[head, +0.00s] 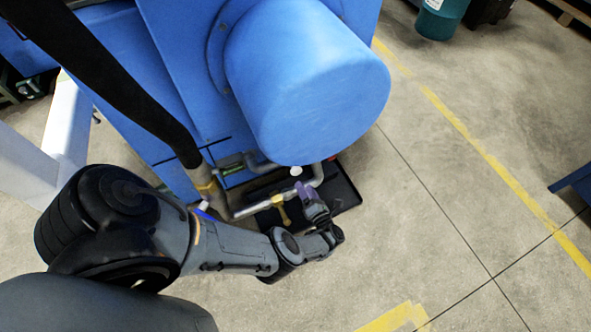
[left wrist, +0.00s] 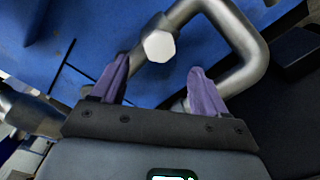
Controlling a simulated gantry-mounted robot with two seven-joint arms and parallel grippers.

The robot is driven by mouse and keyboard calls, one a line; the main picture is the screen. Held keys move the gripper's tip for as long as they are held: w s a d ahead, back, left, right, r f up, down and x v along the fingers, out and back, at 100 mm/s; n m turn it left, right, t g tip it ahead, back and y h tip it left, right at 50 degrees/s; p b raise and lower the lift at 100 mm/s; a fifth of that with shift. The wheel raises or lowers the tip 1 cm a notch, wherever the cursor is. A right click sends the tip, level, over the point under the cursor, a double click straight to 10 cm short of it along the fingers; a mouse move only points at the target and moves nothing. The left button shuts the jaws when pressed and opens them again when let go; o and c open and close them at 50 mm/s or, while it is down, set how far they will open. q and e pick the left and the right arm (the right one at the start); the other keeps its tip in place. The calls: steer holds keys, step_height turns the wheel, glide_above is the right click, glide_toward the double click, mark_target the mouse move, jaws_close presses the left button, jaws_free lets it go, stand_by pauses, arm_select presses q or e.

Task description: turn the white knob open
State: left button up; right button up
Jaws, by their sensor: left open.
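The white knob (left wrist: 159,46) is a small white hexagonal cap on the grey metal pipe (left wrist: 236,40). In the left wrist view it lies beyond and between the two purple fingertips. In the head view the knob (head: 296,171) is a small white spot just below the big blue cylinder. My left gripper (left wrist: 160,80) is open and empty, with its fingers pointing toward the knob, apart from it as far as I can tell. In the head view the left gripper (head: 306,190) is near the pipe, over the black tray. My right gripper is not in view.
The blue machine (head: 170,60) with its large cylinder (head: 305,85) stands right above the pipes. A brass-coloured fitting (head: 281,209) sits left of the gripper. A black tray (head: 346,192) lies beneath.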

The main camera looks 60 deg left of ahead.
mark_target(297, 174)
arm_select(q)
steer(key=a, duration=0.8)
steer(key=shift+w+a+b, duration=0.3)
steer(key=shift+b, duration=0.05)
steer(key=shift+c, duration=0.5)
steer(key=c, duration=1)
